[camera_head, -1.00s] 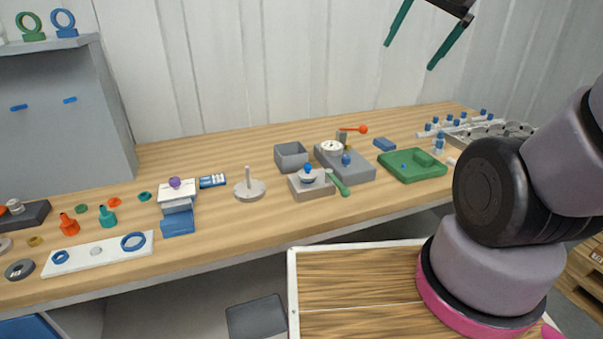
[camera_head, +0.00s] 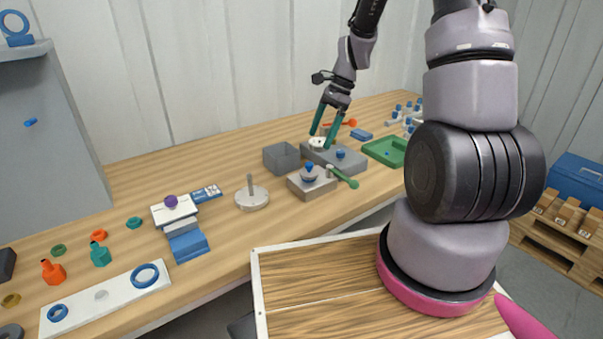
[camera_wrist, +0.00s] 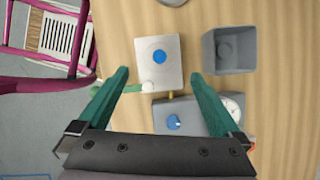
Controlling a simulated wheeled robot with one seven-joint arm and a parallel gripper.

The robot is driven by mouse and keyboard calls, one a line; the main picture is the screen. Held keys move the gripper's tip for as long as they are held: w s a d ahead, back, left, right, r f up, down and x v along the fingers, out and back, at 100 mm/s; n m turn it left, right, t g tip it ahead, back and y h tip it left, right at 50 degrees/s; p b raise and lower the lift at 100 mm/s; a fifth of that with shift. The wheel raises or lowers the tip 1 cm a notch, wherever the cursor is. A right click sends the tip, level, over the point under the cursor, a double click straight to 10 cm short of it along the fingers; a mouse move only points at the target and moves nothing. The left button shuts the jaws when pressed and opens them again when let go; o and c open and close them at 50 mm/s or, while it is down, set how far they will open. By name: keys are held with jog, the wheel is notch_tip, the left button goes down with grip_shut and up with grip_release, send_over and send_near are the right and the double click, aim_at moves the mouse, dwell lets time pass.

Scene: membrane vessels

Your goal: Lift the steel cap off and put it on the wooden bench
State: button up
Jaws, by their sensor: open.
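The steel cap (camera_head: 309,177), a grey dome with a blue knob, sits on a small pale block on the wooden bench (camera_head: 225,232). In the wrist view its blue knob (camera_wrist: 159,57) shows on the block from above, and the cap's edge is hard to make out. My gripper (camera_head: 320,139) has two green fingers, open and empty, pointing down. In the head view they are above and behind the cap, over the gauge block. In the wrist view my gripper (camera_wrist: 160,75) has a fingertip to each side of the pale block, with the knob between and slightly beyond them.
A grey block (camera_head: 345,160) with a gauge and another blue knob stands right behind. An open grey box (camera_head: 281,158) is beside it. A green-handled tool (camera_head: 343,177) lies against the pale block. A disc with a peg (camera_head: 252,197) stands left. Bare bench lies in front.

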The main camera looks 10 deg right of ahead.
aim_at(310, 163)
jog(key=x, duration=0.5)
jog(key=shift+a+f, duration=0.1)
jog(key=shift+f, duration=0.2)
jog(key=shift+x, duration=2.7)
jog(key=c, duration=1.5)
notch_tip(310, 163, up, 13)
jog(key=shift+f, duration=0.1)
